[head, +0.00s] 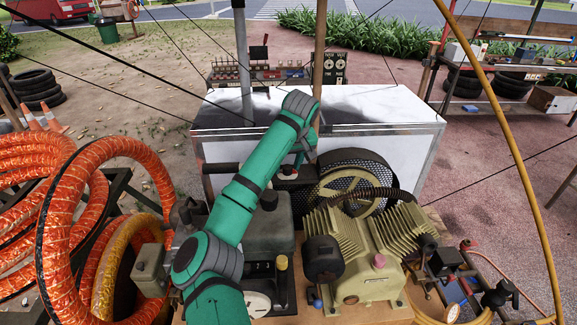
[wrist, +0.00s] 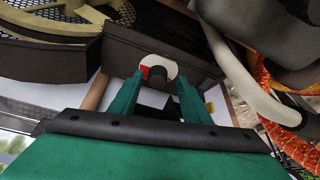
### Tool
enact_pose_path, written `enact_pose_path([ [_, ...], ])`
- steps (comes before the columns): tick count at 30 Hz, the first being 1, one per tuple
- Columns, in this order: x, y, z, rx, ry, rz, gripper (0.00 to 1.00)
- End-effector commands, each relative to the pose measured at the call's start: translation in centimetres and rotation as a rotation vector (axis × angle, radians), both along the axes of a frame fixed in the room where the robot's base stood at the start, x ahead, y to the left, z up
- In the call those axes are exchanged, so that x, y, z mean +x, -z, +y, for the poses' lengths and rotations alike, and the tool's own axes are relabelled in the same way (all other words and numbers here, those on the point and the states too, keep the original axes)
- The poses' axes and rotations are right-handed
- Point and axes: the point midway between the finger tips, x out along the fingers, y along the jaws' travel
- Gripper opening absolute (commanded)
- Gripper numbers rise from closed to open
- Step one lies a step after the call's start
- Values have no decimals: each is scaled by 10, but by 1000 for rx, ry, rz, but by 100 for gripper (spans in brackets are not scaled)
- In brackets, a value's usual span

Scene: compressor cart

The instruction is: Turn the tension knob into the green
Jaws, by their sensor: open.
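The tension knob (wrist: 157,76) is a small dark cylinder in the wrist view. It stands in front of a round white dial (wrist: 171,68) with a red sector on its left side, mounted on a dark housing (wrist: 125,45). I see no green on the visible part of the dial. My gripper (wrist: 161,82) is open, with one teal finger on each side of the knob. I cannot tell whether either finger touches it. In the head view my arm reaches over the machine and largely hides my gripper and the knob.
A spoked flywheel in a mesh guard (head: 382,165) sits right beside the housing. The finned compressor (head: 375,245) is in front of it. A pale hose (wrist: 231,75) passes close to the right finger. Orange hoses (head: 75,190) fill the left side. A white chest (head: 415,125) stands behind.

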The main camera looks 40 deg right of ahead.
Motion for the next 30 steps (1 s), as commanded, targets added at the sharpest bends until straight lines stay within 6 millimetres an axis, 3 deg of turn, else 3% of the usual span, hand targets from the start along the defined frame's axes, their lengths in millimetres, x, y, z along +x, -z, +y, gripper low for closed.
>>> enact_pose_path([
  [11,-1,7,-6,1,7,1,43],
  [12,-1,7,-5,1,7,1,41],
  [17,0,7,-5,1,6,1,3],
  [30,3,8,1,-2,76,3,2],
])
